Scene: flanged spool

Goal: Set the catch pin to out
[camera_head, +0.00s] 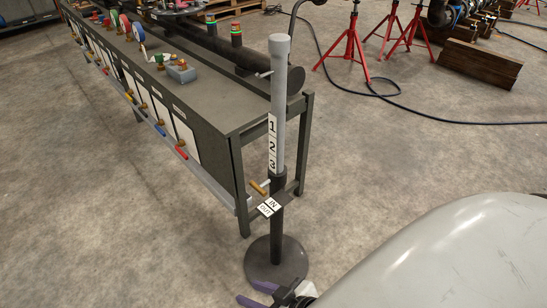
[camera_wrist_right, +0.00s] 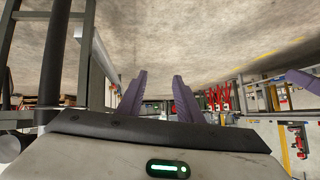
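A post stands on a round base (camera_head: 276,260), with a grey upper tube (camera_head: 279,100) over a dark lower tube. The tube carries number labels 1, 2, 3. The catch pin (camera_head: 259,187) has a brass-coloured knob and sits at the left side of the post, just above a small plate marked IN and OUT (camera_head: 269,207). I cannot tell its setting. My right gripper (camera_head: 254,293) is low by the base, its purple fingers apart and pointing left, below the pin and not touching it. Its open, empty fingers show in the wrist view (camera_wrist_right: 160,98). A purple piece at that view's right edge may be my left gripper (camera_wrist_right: 304,79).
A long grey workbench (camera_head: 228,105) with valves and a dark pipe (camera_head: 205,45) stands close behind and left of the post. Red stands (camera_head: 345,45) and wooden blocks (camera_head: 480,63) are at the back right. A black hose lies on the floor. Floor to the left is clear.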

